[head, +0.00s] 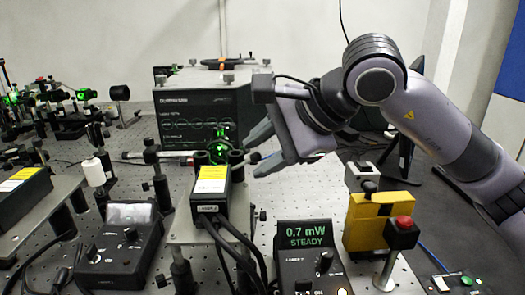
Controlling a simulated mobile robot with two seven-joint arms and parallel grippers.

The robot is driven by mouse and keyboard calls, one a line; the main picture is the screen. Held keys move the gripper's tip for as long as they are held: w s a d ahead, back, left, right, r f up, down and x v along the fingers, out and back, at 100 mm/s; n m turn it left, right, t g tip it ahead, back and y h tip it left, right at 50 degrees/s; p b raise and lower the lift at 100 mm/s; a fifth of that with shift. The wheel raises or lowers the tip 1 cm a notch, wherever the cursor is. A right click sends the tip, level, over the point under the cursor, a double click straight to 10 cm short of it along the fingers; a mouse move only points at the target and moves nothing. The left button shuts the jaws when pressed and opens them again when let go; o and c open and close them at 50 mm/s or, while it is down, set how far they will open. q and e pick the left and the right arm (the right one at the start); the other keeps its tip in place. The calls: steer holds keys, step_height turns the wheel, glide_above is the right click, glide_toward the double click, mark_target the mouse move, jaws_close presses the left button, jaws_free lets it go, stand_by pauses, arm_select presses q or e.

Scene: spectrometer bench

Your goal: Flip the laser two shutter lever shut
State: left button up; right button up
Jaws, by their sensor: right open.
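A black laser box (210,197) with yellow and white labels stands on a raised plate in the middle of the head view. Small print on its front end is hard to read. At its far end a green glow (218,153) shows among small dark parts. I cannot clearly pick out the shutter lever or its position among them. My right gripper (255,156) reaches in from the right, its fingers apart and pointing left, just right of these dark parts. My left gripper is out of view.
A power readout (308,240) shows "0.7 mW STEADY" in front. A yellow box (366,222) and a red-topped post (402,232) stand right of it. A meter box (122,245) is at the left front. A large dark instrument (190,112) stands behind. Cables and optics crowd the left.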

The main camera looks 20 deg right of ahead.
steer(key=shift+w+f, duration=0.1)
steer(key=shift+w, duration=0.05)
jaws_close()
